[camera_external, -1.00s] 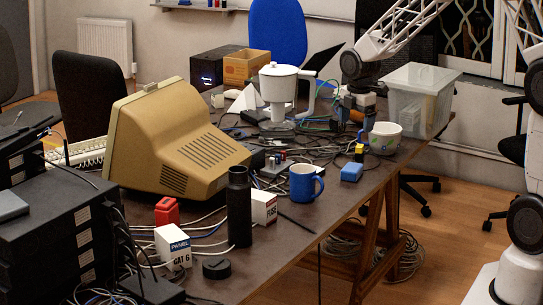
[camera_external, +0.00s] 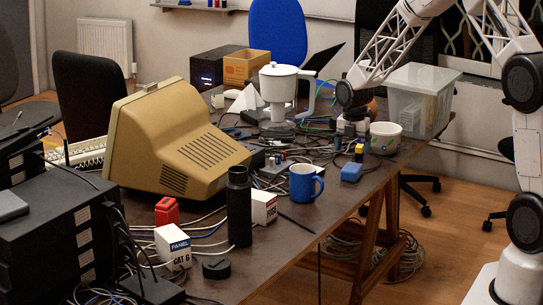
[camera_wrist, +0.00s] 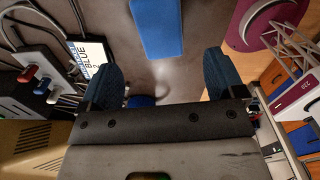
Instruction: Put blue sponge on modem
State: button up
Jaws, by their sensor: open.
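The blue sponge (camera_external: 351,172) is a small light-blue block lying near the table's right edge, right of the blue mug. In the wrist view the sponge (camera_wrist: 157,27) is at the top middle, beyond the fingertips. My gripper (camera_wrist: 163,78) is open, with two dark blue fingers apart and nothing held between them. In the external view my wrist hangs over the table behind the sponge, and the fingers are hard to make out there. I cannot tell for sure which of the dark boxes on the table is the modem.
The blue mug (camera_external: 305,182) stands left of the sponge. The patterned white cup (camera_external: 385,138) and a clear plastic bin (camera_external: 421,100) are behind it. Cables and small plugs clutter the table's middle. The black bottle (camera_external: 239,207) stands nearer the front. Bare tabletop lies around the sponge.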

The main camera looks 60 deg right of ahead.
aim_at(352, 167)
jog(key=shift+f, duration=1.3)
jog(key=shift+d+f, duration=0.15)
jog(key=shift+f, duration=2.45)
jog(key=c, duration=1.1)
jog(key=shift+o, duration=0.2)
jog(key=shift+r, duration=0.15)
